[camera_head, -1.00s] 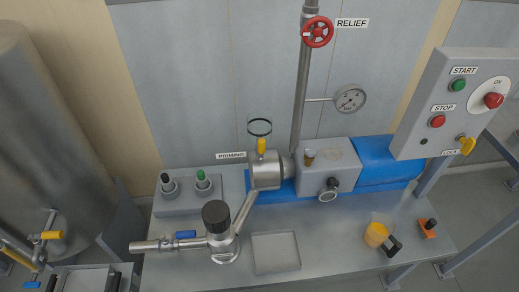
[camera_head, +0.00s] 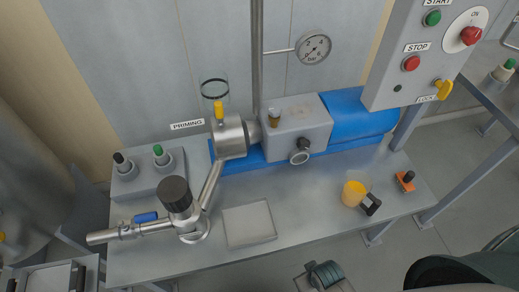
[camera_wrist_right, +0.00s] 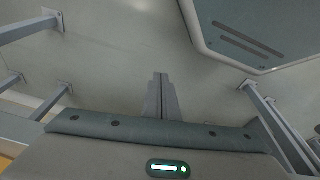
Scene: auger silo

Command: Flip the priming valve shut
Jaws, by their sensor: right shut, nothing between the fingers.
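The priming valve (camera_head: 219,110) has a small yellow handle that stands upright. It sits on top of the round steel pump housing (camera_head: 229,138), beneath a clear glass cup (camera_head: 214,89), with a PRIMING label (camera_head: 188,124) to its left. My right gripper (camera_wrist_right: 160,80) is shut and empty in the right wrist view, pointing over bare floor. A grey-green part at the bottom of the head view (camera_head: 325,275) looks like part of my right arm, well away from the valve. My left gripper is not in view.
A blue-handled valve (camera_head: 146,218) and black-capped fitting (camera_head: 175,193) stand on the steel table (camera_head: 290,220) at front left. The control box (camera_head: 425,60) overhangs the right end. Table legs and a dark panel (camera_wrist_right: 255,30) surround the gripper.

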